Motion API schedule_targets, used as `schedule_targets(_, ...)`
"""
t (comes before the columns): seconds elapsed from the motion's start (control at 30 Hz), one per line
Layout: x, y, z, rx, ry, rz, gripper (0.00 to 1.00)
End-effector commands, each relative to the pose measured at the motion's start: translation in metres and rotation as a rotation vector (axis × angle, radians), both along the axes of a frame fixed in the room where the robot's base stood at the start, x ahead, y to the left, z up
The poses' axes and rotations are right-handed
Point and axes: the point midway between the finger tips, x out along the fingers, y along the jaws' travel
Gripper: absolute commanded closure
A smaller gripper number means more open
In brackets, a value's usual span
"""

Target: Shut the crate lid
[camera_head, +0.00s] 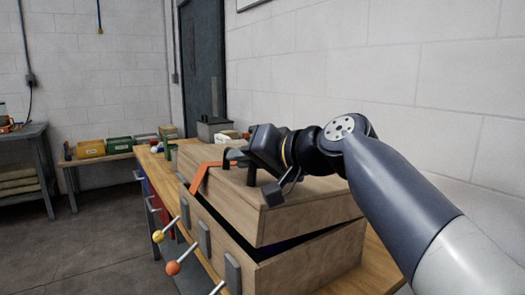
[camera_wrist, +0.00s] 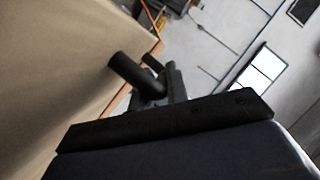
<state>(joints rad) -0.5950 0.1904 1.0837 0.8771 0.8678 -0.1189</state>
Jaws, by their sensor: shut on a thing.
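The wooden crate (camera_head: 318,262) stands on the workbench. Its wooden lid (camera_head: 305,210) is tilted partly open, with a dark wedge-shaped gap between it and the crate body. My gripper (camera_head: 240,160) is over the lid's top, shut on the dark lid handle. In the wrist view the handle (camera_wrist: 135,75) is a black bar at the fingers, beside the tan lid face (camera_wrist: 60,60). The fingertips are partly hidden in the head view.
The wooden workbench (camera_head: 155,165) has several rods with coloured knobs (camera_head: 158,237) sticking out at its front left. Bins stand on a bench (camera_head: 100,158) at the back left. A white block wall (camera_head: 420,90) is close behind the crate. The floor at left is clear.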

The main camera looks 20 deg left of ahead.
Motion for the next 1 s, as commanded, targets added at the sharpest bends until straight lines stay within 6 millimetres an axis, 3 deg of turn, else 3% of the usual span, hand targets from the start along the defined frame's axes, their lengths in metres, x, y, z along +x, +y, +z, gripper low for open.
schedule_targets(0.03,-0.006,0.003,-0.011,-0.011,-0.02,0.004,1.0)
schedule_targets(0.3,-0.014,0.009,-0.032,-0.062,-0.1,0.0,1.0)
schedule_targets(0.83,-0.016,0.011,-0.043,-0.087,-0.112,0.006,1.0)
schedule_targets(0.87,-0.016,0.011,-0.043,-0.087,-0.112,0.007,0.84)
schedule_targets(1.0,-0.016,0.011,-0.042,-0.086,-0.112,0.005,0.73)
